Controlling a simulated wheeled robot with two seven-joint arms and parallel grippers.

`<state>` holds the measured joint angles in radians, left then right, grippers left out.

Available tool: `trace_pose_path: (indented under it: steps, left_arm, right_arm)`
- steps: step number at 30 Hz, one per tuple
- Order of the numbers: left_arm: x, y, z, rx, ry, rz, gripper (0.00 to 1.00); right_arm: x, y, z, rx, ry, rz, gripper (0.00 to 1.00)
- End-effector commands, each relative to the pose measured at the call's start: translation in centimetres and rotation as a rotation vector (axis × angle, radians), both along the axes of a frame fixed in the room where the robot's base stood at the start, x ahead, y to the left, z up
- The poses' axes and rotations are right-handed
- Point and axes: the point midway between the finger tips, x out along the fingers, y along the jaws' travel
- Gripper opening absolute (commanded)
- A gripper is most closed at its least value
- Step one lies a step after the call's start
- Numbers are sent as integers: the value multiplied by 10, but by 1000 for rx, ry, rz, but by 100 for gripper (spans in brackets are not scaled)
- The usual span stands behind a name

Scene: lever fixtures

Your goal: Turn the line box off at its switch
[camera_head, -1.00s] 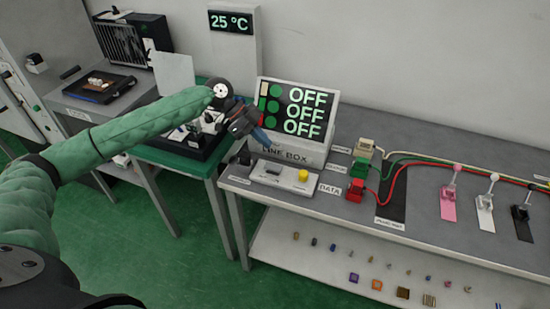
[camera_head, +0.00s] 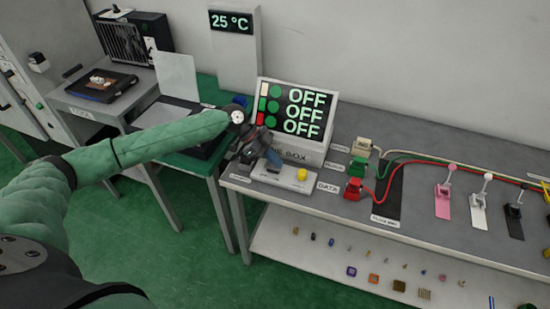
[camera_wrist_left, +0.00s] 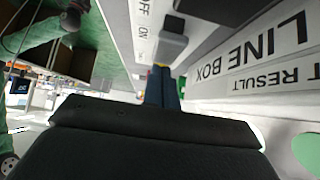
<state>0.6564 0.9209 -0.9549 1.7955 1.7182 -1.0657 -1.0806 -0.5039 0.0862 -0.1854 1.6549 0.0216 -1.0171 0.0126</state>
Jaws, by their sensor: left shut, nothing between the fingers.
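The line box (camera_head: 312,156) stands at the left end of the grey bench, its tilted screen (camera_head: 300,112) showing OFF on three rows. A pale base with a yellow button (camera_head: 301,174) lies in front of it. My left gripper (camera_head: 273,160) is shut and empty, its blue fingers over the left part of that base. In the left wrist view, the fingers (camera_wrist_left: 162,82) point at a grey switch (camera_wrist_left: 173,42) beside OFF and ON labels. The fingertips are close to the switch; I cannot tell whether they touch. In the head view my gripper hides the switch. My right gripper is out of view.
White, green and red plugs (camera_head: 355,188) with cables sit right of the box. Pink, white and black levers (camera_head: 514,210) stand farther right. A lower shelf (camera_head: 330,253) holds several small parts. A green-edged table (camera_head: 190,162) stands to the left.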

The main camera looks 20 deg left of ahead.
Motion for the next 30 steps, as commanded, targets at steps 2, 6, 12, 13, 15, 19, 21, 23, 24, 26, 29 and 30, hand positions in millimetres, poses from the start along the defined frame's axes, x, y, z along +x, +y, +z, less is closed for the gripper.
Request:
trace_pose_path:
  steps: [2, 6, 12, 13, 15, 19, 21, 23, 24, 26, 29, 30]
  left_arm:
    - [0, 0, -1, 0, 0, 0, 0]
    - [0, 0, -1, 0, 0, 0, 0]
    - [0, -1, -1, 8, 0, -1, 0]
    - [0, -1, -1, 17, -1, -2, 0]
    - [0, -3, -3, 44, -2, -4, 0]
    - [0, -1, -4, 41, -1, -1, 0]
    - [0, -1, -4, 40, -1, -1, 0]
    - [0, -1, -4, 40, -1, -1, 0]
    - [0, -1, -4, 40, -1, -1, 0]
    - [0, 1, -4, 40, -1, -1, 0]
    - [0, 4, -3, 40, -1, -1, 0]
    - [0, 6, -3, 40, -1, -1, 0]
  right_arm:
    - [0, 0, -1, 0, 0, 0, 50]
    - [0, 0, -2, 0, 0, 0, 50]
    - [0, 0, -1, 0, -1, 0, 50]
    - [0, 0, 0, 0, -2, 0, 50]
    - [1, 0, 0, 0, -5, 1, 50]
    - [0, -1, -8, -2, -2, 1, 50]
    - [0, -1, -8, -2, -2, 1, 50]
    - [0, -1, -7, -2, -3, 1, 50]
    - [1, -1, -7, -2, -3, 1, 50]
    - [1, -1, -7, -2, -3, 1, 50]
    - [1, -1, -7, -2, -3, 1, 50]
    - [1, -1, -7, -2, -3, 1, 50]
